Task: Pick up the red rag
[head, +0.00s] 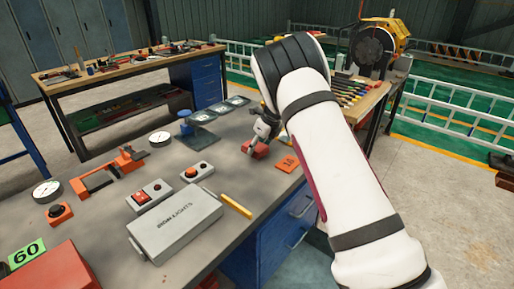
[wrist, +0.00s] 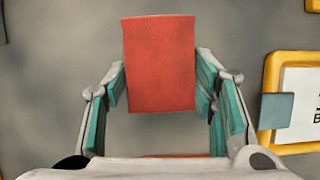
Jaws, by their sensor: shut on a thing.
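The red rag (wrist: 158,62) shows as a flat red rectangle between the two teal-padded fingers of my gripper (wrist: 160,85) in the wrist view. The fingers are at its left and right edges, shut on it. In the head view the red rag (head: 260,151) is a small red block at my gripper (head: 259,142), over the right part of the grey workbench (head: 228,150). The arm covers part of the view there. I cannot tell whether the rag still touches the bench top.
An orange card (head: 287,163) lies just right of the rag. A yellow-framed sign (wrist: 296,110) edges the wrist view.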

